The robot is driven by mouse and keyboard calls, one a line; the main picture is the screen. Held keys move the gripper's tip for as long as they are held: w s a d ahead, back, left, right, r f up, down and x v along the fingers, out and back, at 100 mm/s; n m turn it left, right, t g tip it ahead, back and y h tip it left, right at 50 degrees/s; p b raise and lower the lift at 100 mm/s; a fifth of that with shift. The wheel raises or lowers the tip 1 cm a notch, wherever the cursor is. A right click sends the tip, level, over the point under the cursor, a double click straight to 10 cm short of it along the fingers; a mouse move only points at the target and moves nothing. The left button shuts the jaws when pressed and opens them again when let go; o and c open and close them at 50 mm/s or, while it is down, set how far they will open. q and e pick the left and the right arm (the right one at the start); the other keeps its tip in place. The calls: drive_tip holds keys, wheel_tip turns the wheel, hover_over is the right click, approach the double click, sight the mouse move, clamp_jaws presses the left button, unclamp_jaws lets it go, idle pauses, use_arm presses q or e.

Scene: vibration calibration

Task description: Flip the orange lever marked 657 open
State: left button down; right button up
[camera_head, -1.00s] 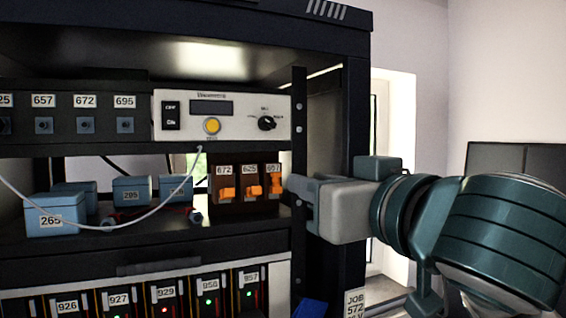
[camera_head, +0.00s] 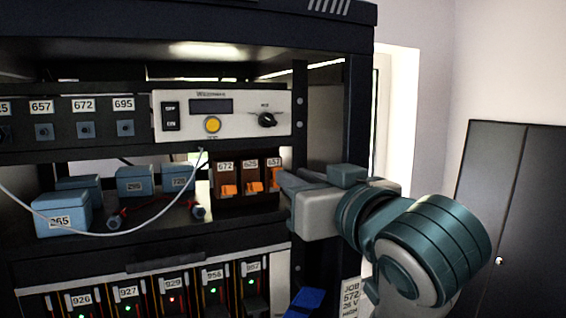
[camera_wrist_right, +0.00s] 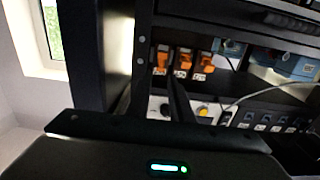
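The orange lever marked 657 (camera_head: 276,178) is the rightmost of three on a brown breaker block in the rack. It looks more upright than the levers marked 672 (camera_head: 228,190) and 625 (camera_head: 254,187). My right gripper (camera_head: 284,182) is at its right side, very close; I cannot tell whether it touches. In the upside-down right wrist view, the lever 657 (camera_wrist_right: 160,62) is leftmost, and the dark fingers (camera_wrist_right: 176,88) appear together, with nothing visible between them, pointing toward the block. My left gripper is not in view.
A black rack post (camera_head: 299,120) stands just right of the block. Above is a white instrument panel (camera_head: 222,117). Blue boxes (camera_head: 62,214) and a white cable (camera_head: 110,233) lie left on the shelf. Numbered modules (camera_head: 172,292) fill the lower shelf.

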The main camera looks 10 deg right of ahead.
drive_tip(key=x, duration=0.5)
drive_tip(key=shift+w+a, duration=0.15)
drive_tip(key=shift+w, duration=0.15)
clamp_jaws()
